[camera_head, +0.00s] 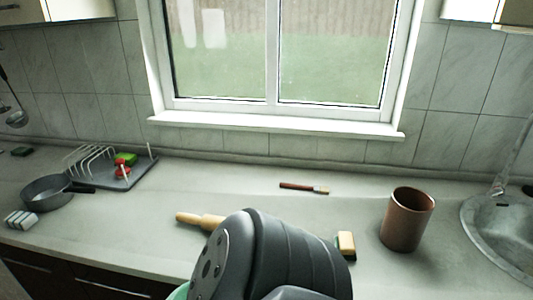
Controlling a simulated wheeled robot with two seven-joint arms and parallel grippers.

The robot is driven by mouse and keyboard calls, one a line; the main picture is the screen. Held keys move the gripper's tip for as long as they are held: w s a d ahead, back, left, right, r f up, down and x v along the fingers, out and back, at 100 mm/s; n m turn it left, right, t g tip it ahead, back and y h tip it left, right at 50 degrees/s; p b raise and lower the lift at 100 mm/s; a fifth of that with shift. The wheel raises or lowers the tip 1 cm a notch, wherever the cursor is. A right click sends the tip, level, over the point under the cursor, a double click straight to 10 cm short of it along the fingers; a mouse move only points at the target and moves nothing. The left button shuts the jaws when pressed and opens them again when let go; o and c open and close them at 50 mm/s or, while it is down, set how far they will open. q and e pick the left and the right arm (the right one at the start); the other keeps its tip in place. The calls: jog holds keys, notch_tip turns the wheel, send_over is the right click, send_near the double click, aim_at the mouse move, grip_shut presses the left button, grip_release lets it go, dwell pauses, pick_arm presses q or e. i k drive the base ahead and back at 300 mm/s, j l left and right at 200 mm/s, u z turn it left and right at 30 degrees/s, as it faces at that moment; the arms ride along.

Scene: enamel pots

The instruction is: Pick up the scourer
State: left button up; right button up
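No thing can be told for certain as the scourer. A small block with a tan top and pale side (346,244) lies on the counter just right of my dark arm link. A green and a red item (125,159) sit on the dish rack at the left. A small dark green pad (21,152) lies at the far left near the wall. A large dark link of my arm fills the bottom middle and hides the counter behind it. Neither gripper shows, so I cannot see what they hold.
A brown pot (407,219) stands right of the block, beside the sink (505,240). A wooden rolling pin (198,220) is partly hidden by my arm. A brush (304,187) lies under the window. A grey pan (48,194) and a striped white item (20,219) are left.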

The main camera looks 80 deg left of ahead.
aim_at(345, 242)
jog(key=u, duration=2.95)
